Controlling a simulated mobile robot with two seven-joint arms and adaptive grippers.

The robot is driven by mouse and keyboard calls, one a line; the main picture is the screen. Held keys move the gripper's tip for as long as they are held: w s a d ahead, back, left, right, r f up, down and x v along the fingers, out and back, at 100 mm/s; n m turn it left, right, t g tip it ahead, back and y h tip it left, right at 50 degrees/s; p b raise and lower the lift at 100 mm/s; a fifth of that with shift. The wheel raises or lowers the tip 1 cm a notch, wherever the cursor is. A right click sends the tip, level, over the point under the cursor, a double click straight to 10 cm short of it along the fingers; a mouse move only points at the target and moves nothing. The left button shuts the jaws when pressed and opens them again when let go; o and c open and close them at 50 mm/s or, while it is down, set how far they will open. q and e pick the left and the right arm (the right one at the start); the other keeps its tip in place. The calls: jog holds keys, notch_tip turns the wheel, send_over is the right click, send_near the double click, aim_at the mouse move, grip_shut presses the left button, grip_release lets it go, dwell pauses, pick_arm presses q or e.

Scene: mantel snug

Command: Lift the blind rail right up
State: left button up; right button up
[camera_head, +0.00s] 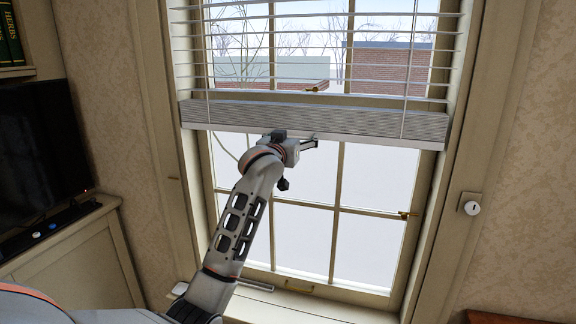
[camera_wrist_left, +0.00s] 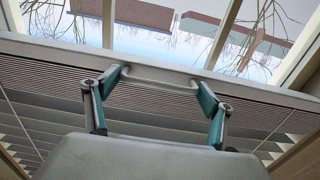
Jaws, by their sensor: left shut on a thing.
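The blind rail (camera_head: 330,121) hangs level across the upper half of the window in the head view, with bunched slats just above it and spread slats higher up. My left gripper (camera_head: 306,144) is at the rail's lower edge, a little left of the window's middle. In the left wrist view, the fingers of my left gripper (camera_wrist_left: 160,85) are shut on a pale handle (camera_wrist_left: 160,78) on the rail (camera_wrist_left: 55,48). The handle's grip is mostly hidden by my arm in the head view. My right gripper is in neither view.
The window (camera_head: 375,190) has a brass catch (camera_head: 405,215) at right and a sill (camera_head: 300,305) below. A dark screen (camera_head: 40,155) stands on a cabinet (camera_head: 75,260) at left. A light switch (camera_head: 471,205) is on the right frame. The glass below the rail is uncovered.

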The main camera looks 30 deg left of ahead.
pick_arm(q)
notch_tip(320, 180, up, 26)
jog(key=shift+d+r, duration=0.1)
jog(key=shift+r, duration=0.05)
jog(key=o, duration=1.3)
jog(key=v, duration=1.2)
